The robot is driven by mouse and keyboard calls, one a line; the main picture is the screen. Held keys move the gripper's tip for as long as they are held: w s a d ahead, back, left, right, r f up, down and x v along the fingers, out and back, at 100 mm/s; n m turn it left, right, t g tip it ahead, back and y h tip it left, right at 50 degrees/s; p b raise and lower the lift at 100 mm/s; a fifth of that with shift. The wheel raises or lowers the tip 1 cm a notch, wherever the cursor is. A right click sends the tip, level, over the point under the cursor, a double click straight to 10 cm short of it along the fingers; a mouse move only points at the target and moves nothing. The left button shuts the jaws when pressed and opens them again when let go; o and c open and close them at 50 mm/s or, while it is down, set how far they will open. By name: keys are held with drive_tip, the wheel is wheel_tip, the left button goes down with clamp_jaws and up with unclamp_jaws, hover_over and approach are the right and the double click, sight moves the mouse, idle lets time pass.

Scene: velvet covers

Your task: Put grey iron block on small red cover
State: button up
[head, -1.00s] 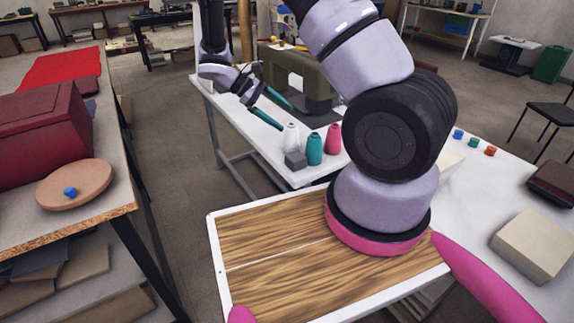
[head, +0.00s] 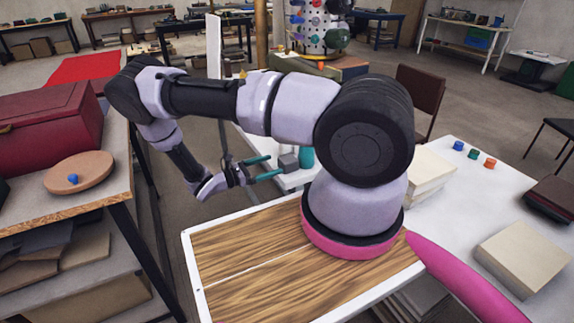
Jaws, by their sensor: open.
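The grey iron block (head: 288,162) is on the white table, beside a teal spool (head: 306,158). My gripper (head: 272,168) is open, with its two teal fingers pointing right at the block. The fingertips are close to the block's left side; I cannot tell whether the block is between them or just beyond them. A flat bright red cloth (head: 85,67) shows at the far left; I cannot tell whether it is the small red cover. My arm hides part of the white table.
A dark red case (head: 45,125) and a round wooden board (head: 80,174) with a blue piece stand on the left table. The right table holds small coloured pieces (head: 473,153) and a pale block (head: 522,255). A floor gap separates the left and white tables.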

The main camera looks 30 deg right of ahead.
sight(288, 158)
drive_tip(key=d, duration=0.7)
drive_tip(key=shift+w+d, duration=0.2)
drive_tip(key=shift+d, duration=0.2)
drive_tip(key=shift+r, duration=0.1)
clamp_jaws()
